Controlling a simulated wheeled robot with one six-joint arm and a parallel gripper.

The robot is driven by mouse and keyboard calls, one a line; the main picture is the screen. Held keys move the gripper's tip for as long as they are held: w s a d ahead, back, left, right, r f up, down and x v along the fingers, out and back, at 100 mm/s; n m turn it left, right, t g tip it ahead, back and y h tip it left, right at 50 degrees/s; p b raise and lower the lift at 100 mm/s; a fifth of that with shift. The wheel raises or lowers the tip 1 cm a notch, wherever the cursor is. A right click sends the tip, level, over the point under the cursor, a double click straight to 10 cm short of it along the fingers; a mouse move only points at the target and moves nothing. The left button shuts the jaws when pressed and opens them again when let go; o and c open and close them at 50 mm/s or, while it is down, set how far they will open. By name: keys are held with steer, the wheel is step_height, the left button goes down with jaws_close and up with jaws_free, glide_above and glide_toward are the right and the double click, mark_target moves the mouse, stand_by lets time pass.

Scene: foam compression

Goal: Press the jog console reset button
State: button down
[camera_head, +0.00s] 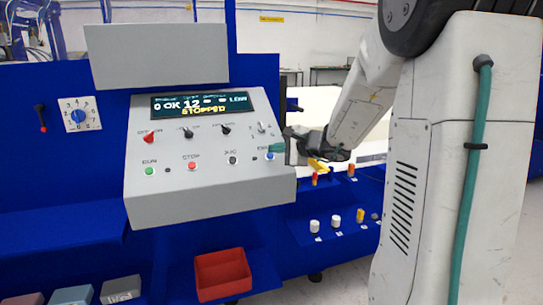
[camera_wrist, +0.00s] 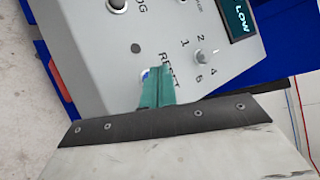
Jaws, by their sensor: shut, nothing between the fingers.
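The grey jog console (camera_head: 215,185) stands tilted at the centre of the head view. Its blue reset button (camera_head: 270,156) is at the right end of the lower button row. In the wrist view the reset button (camera_wrist: 146,73) is mostly hidden behind my fingers, with the RESET label beside it. My gripper (camera_head: 277,148) has teal fingers, shut and empty, with the tips right at the button. The shut fingers also show in the wrist view (camera_wrist: 157,88). I cannot tell whether the tips touch the button.
The console display (camera_head: 200,106) reads STOPPED. A green run button (camera_head: 150,171), a red stop button (camera_head: 192,165) and a dark jog button (camera_head: 232,160) sit left of reset. A selector knob (camera_wrist: 201,56) is close to my fingers. A red bin (camera_head: 222,273) is below.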

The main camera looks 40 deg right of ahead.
steer(key=shift+w+d+f, duration=0.1)
steer(key=shift+w+f, duration=0.2)
steer(key=shift+f, duration=0.05)
steer(key=shift+w+f, duration=0.2)
steer(key=shift+f, duration=0.15)
stand_by(0.9)
steer(key=shift+s+r, duration=0.45)
steer(key=shift+r, duration=0.25)
steer(key=shift+s+a+r, duration=0.15)
steer(key=shift+s+r, duration=0.25)
steer(key=shift+r, duration=0.3)
steer(key=shift+s+a+r, duration=0.15)
steer(key=shift+s+r, duration=0.3)
steer(key=shift+r, duration=0.3)
steer(key=shift+s+a+r, duration=0.15)
steer(key=shift+s+r, duration=0.25)
steer(key=shift+r, duration=0.3)
